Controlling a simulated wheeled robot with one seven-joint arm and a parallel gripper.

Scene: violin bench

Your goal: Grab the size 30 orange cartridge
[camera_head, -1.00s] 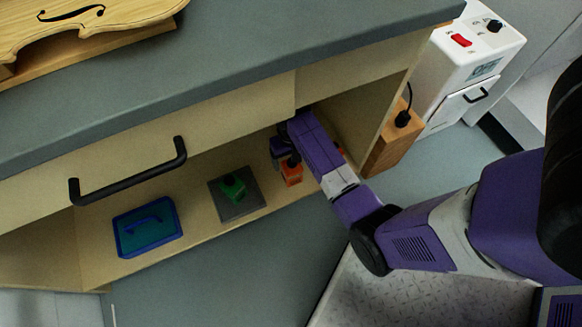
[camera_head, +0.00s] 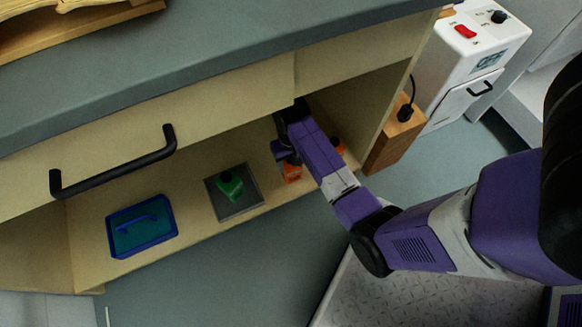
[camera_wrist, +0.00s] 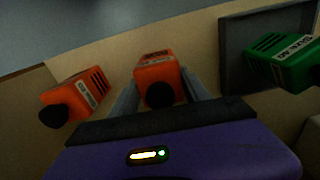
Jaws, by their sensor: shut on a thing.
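My gripper (camera_wrist: 159,82) is shut on an orange cartridge (camera_wrist: 155,68) with a black knob, one finger on each side. In the head view this cartridge (camera_head: 292,173) shows under my gripper (camera_head: 287,156), in the open shelf of the bench. Its label is too small and dark to read. A second orange cartridge (camera_wrist: 82,90) with a black knob lies to the left in the wrist view, apart from my fingers. In the head view it (camera_head: 337,145) is partly hidden behind my arm. I cannot tell its size from its label.
A green cartridge (camera_head: 230,183), labelled size 40 in the wrist view (camera_wrist: 285,60), is on a grey pad (camera_head: 250,203). A blue tray (camera_head: 142,248) is further left. The bench top and drawer front (camera_head: 220,120) overhang the shelf. A wooden block (camera_head: 395,138) stands at right.

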